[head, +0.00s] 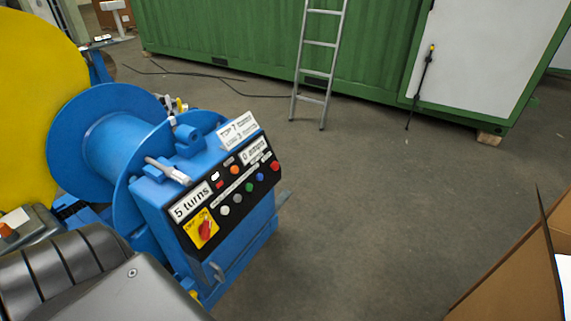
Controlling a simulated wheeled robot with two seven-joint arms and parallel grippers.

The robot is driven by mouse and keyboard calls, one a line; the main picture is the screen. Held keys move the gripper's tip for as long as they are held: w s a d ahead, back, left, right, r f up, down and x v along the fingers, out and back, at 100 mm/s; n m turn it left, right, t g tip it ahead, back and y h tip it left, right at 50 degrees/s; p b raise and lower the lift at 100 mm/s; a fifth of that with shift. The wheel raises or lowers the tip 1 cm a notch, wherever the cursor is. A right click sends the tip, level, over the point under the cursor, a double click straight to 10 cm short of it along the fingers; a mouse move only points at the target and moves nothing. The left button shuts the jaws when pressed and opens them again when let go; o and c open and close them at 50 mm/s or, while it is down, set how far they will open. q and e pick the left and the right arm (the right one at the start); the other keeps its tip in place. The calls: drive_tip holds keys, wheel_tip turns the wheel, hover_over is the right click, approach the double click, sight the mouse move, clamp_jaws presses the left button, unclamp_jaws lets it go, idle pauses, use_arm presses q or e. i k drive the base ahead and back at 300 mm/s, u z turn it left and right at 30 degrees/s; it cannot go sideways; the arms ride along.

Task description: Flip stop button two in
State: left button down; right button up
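The blue machine's sloped black control panel (227,195) is in the left half of the head view. A row of round buttons runs along it: white (225,210), grey (238,198), green (249,187), blue (260,177) and red (275,166). Above the row are a small white part (215,176), a red part (220,184) and small orange parts. A red rotary switch (205,229) sits on a yellow plate at the near end. I cannot read which button is stop button two, or tell whether any is pressed in. Neither gripper is in view.
A blue drum (105,140) and a yellow disc (35,105) stand left of the panel. A ladder (318,70) leans against a green container (230,40) behind. A cardboard box (515,280) is at the lower right. The grey floor (370,210) between is clear.

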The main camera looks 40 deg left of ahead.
sight(275, 165)
drive_tip(key=i, duration=1.4)
drive_tip(key=u, duration=1.5)
